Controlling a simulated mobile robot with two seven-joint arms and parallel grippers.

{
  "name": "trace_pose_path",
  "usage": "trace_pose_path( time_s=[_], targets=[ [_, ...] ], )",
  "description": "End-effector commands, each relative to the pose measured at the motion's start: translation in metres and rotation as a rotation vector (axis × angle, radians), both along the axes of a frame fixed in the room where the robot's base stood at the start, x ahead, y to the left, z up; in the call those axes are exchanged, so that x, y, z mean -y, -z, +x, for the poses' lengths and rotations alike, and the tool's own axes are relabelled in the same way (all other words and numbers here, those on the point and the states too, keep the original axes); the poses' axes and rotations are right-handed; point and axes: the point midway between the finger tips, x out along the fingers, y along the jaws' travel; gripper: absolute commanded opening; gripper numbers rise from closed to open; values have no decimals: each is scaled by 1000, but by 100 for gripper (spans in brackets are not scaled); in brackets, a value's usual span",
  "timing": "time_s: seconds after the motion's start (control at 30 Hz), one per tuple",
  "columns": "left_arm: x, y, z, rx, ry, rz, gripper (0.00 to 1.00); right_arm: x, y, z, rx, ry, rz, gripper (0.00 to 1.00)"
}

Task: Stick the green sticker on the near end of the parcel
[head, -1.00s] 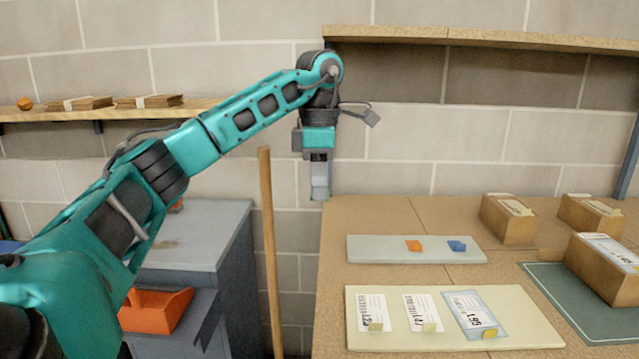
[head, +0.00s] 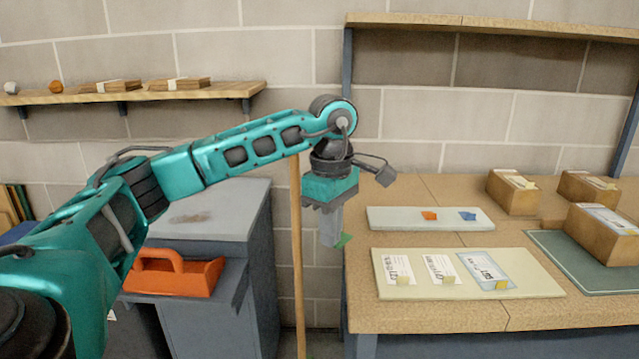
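The green sticker (head: 344,240) is at the fingertips of my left gripper (head: 331,238), which look shut on it. The gripper points down in the air, just left of the workbench's left edge. The parcel is probably the large brown box (head: 592,244) on the dark green mat at the right, with a white label on top. Its right part is cut off by the picture edge. The gripper is well to the left of the box and apart from it. My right gripper is not in view.
A pale board (head: 540,283) holds several labels with yellow tabs. A grey-white strip (head: 390,218) carries an orange and a blue sticker. Two smaller boxes (head: 513,196) stand behind. A wooden pole (head: 296,270) stands left of the workbench (head: 425,317).

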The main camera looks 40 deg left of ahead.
Motion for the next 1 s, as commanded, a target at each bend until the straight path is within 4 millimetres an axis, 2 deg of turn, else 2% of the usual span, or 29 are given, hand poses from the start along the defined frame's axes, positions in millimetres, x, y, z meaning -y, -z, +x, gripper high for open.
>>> trace_pose_path(
  time_s=[0.03,0.2,0.3,0.5,0.77,1.0],
  targets=[
    [15,24,-10,-12,138,1,0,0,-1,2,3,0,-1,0],
    [69,102,-36,-11,677,-9,0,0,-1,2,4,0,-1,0],
    [95,140,-48,-6,949,-8,0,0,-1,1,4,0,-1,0],
    [132,195,-66,-1,1338,-6,0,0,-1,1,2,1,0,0],
    [166,245,-82,-1,1688,-6,0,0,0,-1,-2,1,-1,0],
    [168,243,-80,8,1687,-5,0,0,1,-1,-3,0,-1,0]
  ],
)
